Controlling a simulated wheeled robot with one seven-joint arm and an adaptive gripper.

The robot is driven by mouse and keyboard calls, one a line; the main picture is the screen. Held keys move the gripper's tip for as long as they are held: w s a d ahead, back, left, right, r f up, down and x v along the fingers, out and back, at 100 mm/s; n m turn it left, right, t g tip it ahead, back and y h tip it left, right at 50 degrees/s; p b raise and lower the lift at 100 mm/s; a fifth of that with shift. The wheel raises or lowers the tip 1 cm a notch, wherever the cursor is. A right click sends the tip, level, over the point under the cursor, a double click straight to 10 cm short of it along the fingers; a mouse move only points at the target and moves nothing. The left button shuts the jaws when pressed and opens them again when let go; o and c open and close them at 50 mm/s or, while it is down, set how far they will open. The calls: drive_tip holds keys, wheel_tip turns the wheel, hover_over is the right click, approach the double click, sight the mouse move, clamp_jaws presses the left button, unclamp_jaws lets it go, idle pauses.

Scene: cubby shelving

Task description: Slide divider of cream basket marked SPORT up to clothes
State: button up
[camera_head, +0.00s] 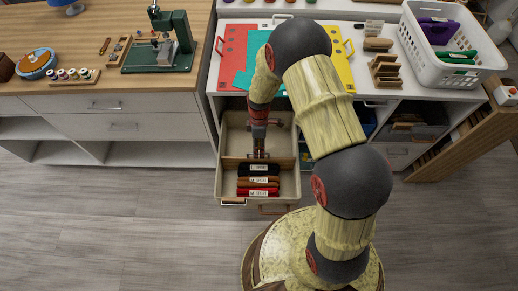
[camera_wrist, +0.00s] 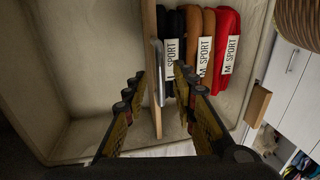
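The cream basket (camera_head: 224,180) is an open drawer-like box in front of the counter; its pale walls also show in the wrist view (camera_wrist: 40,85). A thin wooden divider (camera_wrist: 151,35) with a grey metal piece on it crosses the basket. Folded black, brown and red clothes (camera_head: 258,181) with SPORT tags fill the near part; in the wrist view the clothes (camera_wrist: 205,40) stand right of the divider. My gripper (camera_head: 259,153) is low at the divider. In the wrist view its open fingers (camera_wrist: 161,78) are on either side of the divider, with visible gaps.
The basket's far compartment (camera_wrist: 95,60) looks empty. The white counter (camera_head: 375,95) above holds coloured sheets (camera_head: 234,50), wooden racks (camera_head: 385,70) and a white laundry basket (camera_head: 410,40). A wooden workbench (camera_head: 100,90) stands at left. Open floor (camera_head: 110,220) lies in front.

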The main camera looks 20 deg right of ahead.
wheel_tip(320, 180, up, 12)
drive_tip(key=w, duration=0.2)
drive_tip(key=shift+d+f, duration=0.2)
drive_tip(key=shift+d, duration=0.2)
drive_tip(key=shift+w, duration=0.1)
